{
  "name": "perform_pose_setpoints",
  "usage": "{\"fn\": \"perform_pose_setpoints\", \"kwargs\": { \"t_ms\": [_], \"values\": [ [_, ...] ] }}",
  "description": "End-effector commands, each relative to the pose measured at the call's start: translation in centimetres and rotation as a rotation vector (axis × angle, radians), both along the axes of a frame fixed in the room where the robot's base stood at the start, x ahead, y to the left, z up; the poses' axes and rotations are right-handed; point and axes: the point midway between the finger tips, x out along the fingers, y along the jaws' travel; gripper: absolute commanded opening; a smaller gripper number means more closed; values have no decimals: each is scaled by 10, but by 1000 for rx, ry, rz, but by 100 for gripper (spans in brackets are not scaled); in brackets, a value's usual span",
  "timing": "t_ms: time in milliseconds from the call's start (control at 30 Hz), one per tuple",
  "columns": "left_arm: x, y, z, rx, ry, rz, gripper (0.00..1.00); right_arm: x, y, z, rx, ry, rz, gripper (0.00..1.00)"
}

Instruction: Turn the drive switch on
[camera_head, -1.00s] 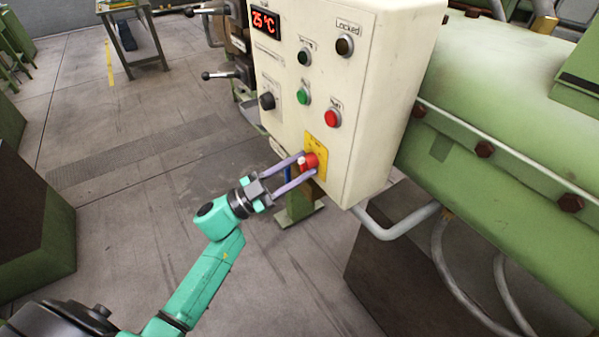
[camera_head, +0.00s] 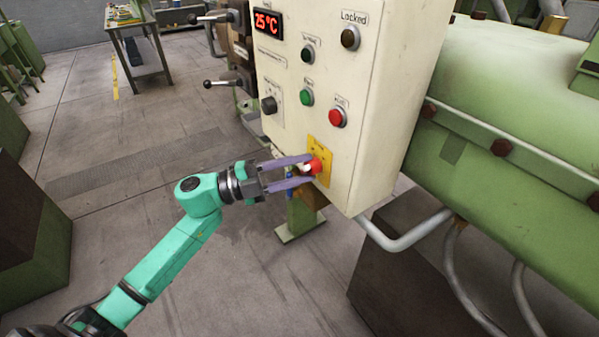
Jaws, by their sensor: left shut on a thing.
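The drive switch (camera_head: 317,166) is a red rotary knob on a yellow plate (camera_head: 325,150), low on the front of the cream control box (camera_head: 370,130). My left gripper (camera_head: 308,171) reaches in from the left with its two purple fingers around the knob, shut on it. The fingers hide part of the knob, so its exact angle is hard to tell. My right gripper is not in view.
A grey pipe (camera_head: 405,238) bends below the box. A green machine (camera_head: 520,130) stands at right.

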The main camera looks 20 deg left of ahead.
Motion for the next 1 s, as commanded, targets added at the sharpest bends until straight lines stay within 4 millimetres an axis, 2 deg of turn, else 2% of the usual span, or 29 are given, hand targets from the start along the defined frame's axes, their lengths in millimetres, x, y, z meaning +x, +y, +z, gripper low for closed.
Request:
{"fn": "perform_pose_setpoints", "kwargs": {
  "t_ms": [600,633,667,700,1000],
  "values": [
    [0,0,0,35,-28,0,0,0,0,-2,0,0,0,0],
    [0,0,0,35,-28,0,52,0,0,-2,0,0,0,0],
    [0,0,0,35,-28,0,63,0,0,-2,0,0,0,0],
    [0,0,0,34,-28,0,71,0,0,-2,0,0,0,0],
    [0,0,0,33,-27,0,71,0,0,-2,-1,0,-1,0]
  ]
}}
